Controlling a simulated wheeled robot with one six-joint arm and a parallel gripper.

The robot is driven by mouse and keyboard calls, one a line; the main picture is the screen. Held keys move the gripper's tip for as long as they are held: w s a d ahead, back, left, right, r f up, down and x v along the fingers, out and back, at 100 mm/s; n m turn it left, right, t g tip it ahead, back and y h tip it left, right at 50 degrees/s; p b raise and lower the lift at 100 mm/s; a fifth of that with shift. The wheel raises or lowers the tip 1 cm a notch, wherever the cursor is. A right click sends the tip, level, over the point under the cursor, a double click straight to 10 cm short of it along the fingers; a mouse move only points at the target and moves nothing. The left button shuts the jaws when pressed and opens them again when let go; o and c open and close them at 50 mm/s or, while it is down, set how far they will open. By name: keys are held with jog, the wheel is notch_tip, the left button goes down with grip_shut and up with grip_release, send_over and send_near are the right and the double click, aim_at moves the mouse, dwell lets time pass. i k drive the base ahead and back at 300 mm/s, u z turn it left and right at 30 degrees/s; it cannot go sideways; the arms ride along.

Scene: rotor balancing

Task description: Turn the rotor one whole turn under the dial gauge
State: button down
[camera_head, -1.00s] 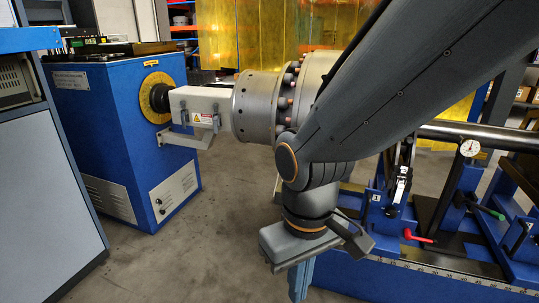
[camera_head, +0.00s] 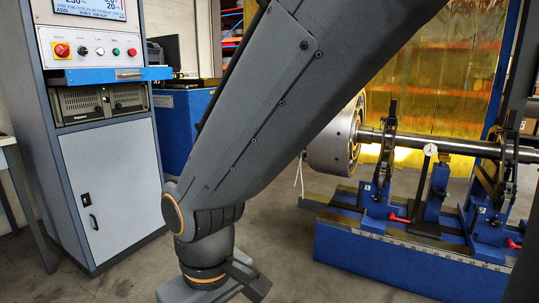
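The rotor shows on the right: a steel drum (camera_head: 332,145) at its left end and a long bright shaft (camera_head: 460,146) running right. The shaft lies level on upright supports of a blue stand. The dial gauge (camera_head: 430,150), with a round white face, stands at the shaft between the supports. My arm crosses the picture and hides part of the area left of the drum. My gripper (camera_head: 207,290) hangs at the bottom edge, apart from the rotor and well to its left. Its fingers are cut off by the frame, so its opening is hidden.
A grey control cabinet (camera_head: 115,190) with a screen and buttons stands on the left. A blue machine (camera_head: 184,122) is partly hidden behind my arm. The blue stand base (camera_head: 375,258) has red handles (camera_head: 399,218). Bare floor (camera_head: 285,240) lies between cabinet and stand.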

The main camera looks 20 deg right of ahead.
aim_at(336, 150)
jog(key=z, duration=0.6)
jog(key=i, duration=0.55)
jog(key=z, duration=0.75)
jog(key=i, duration=1.6)
jog(key=u, duration=0.35)
